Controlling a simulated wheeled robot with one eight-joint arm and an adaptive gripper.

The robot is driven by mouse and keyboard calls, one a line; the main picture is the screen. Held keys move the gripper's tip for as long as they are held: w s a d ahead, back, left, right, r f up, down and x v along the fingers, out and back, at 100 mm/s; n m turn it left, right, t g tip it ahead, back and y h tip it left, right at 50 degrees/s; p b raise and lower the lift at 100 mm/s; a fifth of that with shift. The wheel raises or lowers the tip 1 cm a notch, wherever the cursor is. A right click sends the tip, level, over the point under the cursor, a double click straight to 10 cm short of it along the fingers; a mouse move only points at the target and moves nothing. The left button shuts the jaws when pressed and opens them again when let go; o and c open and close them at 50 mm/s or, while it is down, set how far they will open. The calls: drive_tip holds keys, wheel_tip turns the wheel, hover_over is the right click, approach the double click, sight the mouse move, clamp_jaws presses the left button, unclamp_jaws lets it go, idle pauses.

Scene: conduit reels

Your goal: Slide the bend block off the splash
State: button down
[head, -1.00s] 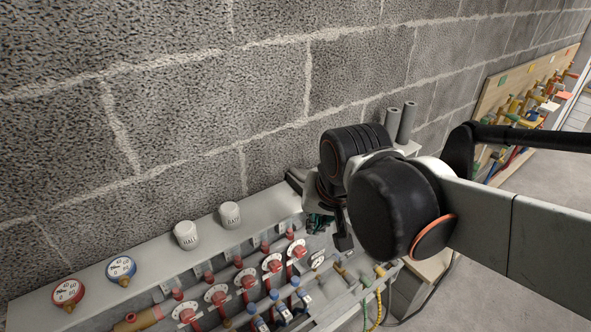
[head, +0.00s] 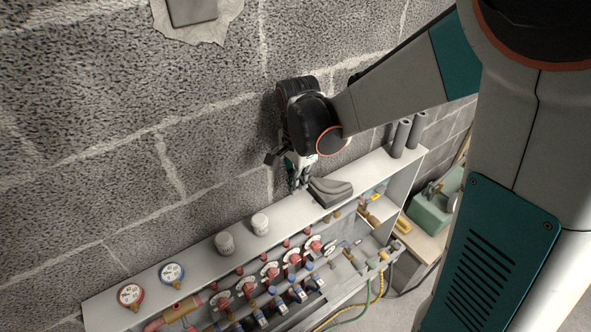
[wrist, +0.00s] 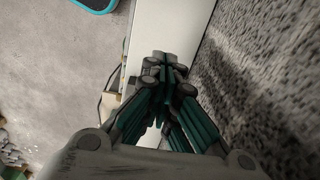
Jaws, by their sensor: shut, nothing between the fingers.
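The bend block appears to be the dark grey, curved, stepped block (head: 330,191) on the cabinet's pale top in the head view. My gripper (head: 297,184) points down just left of it, close to the wall, with its tips near the top surface. I cannot tell if they touch the block. The wrist view shows my gripper's fingers (wrist: 166,85) together, with nothing between them. I cannot make out a splash under the block.
The pale cabinet top (head: 205,262) runs along the block wall. Two white caps (head: 243,233), a red gauge (head: 130,294) and a blue gauge (head: 172,272) stand left. Grey cylinders (head: 407,135) stand right. Valves and pipes fill the front below.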

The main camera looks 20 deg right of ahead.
sight(352, 179)
wheel_tip(352, 179, down, 8)
drive_tip(key=shift+f+b, duration=0.15)
drive_tip(key=shift+b, duration=0.45)
drive_tip(key=d, duration=0.2)
drive_tip(key=w+d, duration=0.1)
drive_tip(key=shift+f, duration=0.25)
drive_tip(key=shift+w+d, duration=0.2)
drive_tip(key=shift+d, duration=0.2)
drive_tip(key=w+d+b, duration=0.1)
drive_tip(key=w+d, duration=0.1)
drive_tip(key=d, duration=0.3)
drive_tip(key=w+d+b, duration=0.1)
drive_tip(key=w+d, duration=0.1)
drive_tip(key=d, duration=0.4)
drive_tip(key=w+d+b, duration=0.1)
drive_tip(key=d, duration=0.4)
drive_tip(key=shift+w+d, duration=0.25)
drive_tip(key=shift+w, duration=0.15)
drive_tip(key=shift+a, duration=0.1)
